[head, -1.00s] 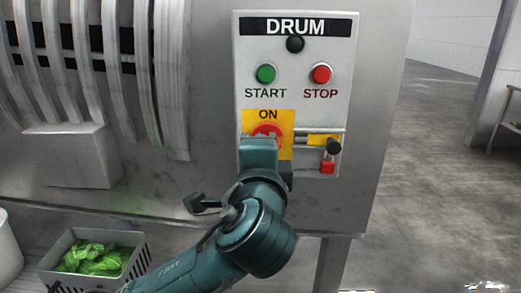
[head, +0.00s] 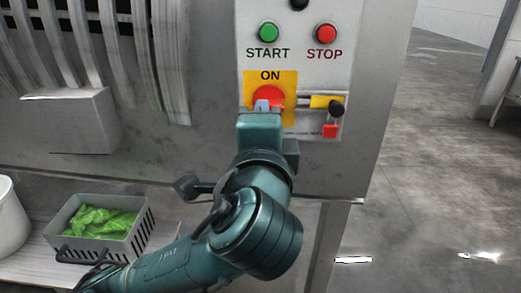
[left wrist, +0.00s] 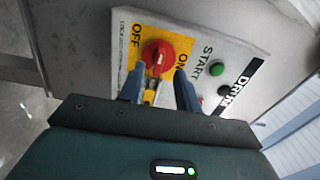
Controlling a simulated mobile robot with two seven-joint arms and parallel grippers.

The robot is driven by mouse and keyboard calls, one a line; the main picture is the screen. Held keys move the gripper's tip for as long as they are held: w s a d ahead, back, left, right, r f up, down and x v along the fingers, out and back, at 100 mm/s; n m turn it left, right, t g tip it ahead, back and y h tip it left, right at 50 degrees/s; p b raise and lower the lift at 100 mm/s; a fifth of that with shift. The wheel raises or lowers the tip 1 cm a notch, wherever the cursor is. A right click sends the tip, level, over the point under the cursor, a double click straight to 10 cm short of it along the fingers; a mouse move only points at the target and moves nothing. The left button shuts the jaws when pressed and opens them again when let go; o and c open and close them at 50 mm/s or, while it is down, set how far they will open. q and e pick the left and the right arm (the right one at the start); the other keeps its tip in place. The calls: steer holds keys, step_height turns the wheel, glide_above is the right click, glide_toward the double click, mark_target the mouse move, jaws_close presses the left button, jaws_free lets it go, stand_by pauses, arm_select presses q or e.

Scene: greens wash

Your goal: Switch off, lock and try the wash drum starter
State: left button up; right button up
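The red rotary switch (head: 269,94) sits on a yellow plate below the START and STOP buttons on the drum starter panel (head: 301,60). In the left wrist view the red switch (left wrist: 166,55) lies between OFF and ON lettering; I cannot tell where its handle points. My left gripper (head: 262,105) is in front of the switch, hiding its lower part. In the left wrist view its two blue fingers (left wrist: 159,72) are apart, one each side of the knob; contact is unclear. A yellow slide (head: 324,101) with a black knob (head: 336,108) and a red padlock-like piece (head: 330,131) are right of the switch.
The green START button (head: 268,33) and red STOP button (head: 326,34) are above the switch. A grey crate of greens (head: 142,226) stands at lower left, beside a white tub (head: 8,235). Floor at the right is open.

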arm_select(q)
steer(key=s, duration=0.8)
steer(key=shift+s, duration=0.25)
